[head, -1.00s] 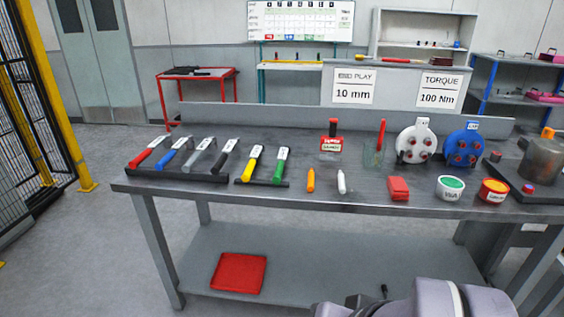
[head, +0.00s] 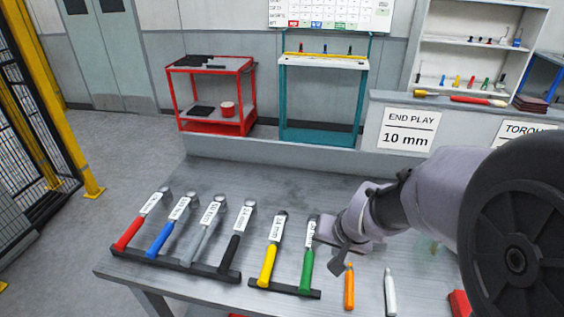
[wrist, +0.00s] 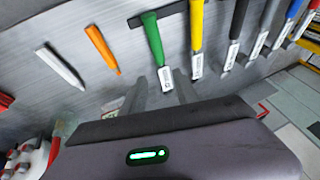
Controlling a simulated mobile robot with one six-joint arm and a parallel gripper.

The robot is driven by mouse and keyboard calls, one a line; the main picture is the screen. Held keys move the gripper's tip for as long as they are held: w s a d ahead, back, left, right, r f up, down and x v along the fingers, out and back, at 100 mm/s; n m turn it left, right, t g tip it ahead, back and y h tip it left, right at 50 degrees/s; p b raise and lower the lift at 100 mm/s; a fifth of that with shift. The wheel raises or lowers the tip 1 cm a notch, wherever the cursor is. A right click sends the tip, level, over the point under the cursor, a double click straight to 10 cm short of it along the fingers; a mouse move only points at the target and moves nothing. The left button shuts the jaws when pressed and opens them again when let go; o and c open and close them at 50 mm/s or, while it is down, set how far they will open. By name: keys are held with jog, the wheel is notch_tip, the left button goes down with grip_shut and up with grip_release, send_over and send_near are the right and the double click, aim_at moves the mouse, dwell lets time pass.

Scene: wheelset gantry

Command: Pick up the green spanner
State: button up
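The green spanner (head: 307,268) lies on the workbench, its green handle on a short dark rack and its white-labelled end pointing toward the back. In the wrist view the green spanner (wrist: 154,40) has its label between and just beyond the two finger tips. My gripper (head: 330,248) is just right of the spanner's upper part in the head view, partly covering its label end. In the wrist view my gripper (wrist: 161,84) looks open and empty. Whether the fingers touch the spanner cannot be told. The yellow spanner (head: 268,262) lies beside it on the same rack.
Red, blue, grey and black spanners lie on a longer rack (head: 175,260) to the left. An orange marker (head: 349,288) and a white marker (head: 390,292) lie to the right. A low back panel (head: 270,150) edges the bench. The bench behind the spanners is clear.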

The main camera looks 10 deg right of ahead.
jog(key=b, duration=0.5)
send_near(310, 261)
jog(key=x, duration=0.4)
jog(key=shift+f, duration=0.4)
jog(key=b+x, duration=0.2)
jog(key=x, duration=0.3)
jog(key=shift+w+f, duration=0.3)
jog(key=shift+r, duration=0.2)
jog(key=shift+c, duration=0.3)
grip_shut()
